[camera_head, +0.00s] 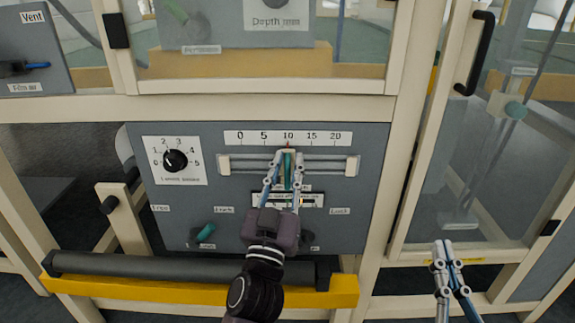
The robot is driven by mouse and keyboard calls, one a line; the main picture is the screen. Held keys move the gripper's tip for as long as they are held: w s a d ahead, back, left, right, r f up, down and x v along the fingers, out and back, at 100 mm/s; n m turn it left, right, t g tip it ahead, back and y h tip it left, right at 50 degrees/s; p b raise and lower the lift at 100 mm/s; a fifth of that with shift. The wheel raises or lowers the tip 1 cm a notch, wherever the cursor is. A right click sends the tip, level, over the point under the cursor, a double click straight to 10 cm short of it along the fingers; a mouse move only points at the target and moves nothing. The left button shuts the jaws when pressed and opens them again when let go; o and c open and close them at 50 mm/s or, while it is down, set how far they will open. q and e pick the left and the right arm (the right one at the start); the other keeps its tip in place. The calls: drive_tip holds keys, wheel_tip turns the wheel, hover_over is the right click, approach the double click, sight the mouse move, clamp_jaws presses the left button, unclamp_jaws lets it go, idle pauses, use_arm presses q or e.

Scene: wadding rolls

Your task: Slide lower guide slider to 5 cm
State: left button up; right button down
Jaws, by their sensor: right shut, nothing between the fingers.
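The lower guide slider (288,155) sits on a horizontal rail (330,164) on the grey panel, under a scale marked 0 to 20. A small red pointer above it stands at about 10. A teal handle hangs down from the slider. My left gripper (285,158) reaches up from below, with its fingers apart, one on each side of the handle. I cannot tell whether either finger touches it. My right gripper (442,244) is shut and empty at the lower right, away from the panel.
A round black knob (175,160) on a 0 to 5 dial is left of the rail. A teal lever (206,233) sits lower on the panel. A dark roller (180,268) and a yellow bar (100,290) run below. A glass door with a black handle (475,52) is at right.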

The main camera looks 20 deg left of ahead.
use_arm(q)
clamp_jaws()
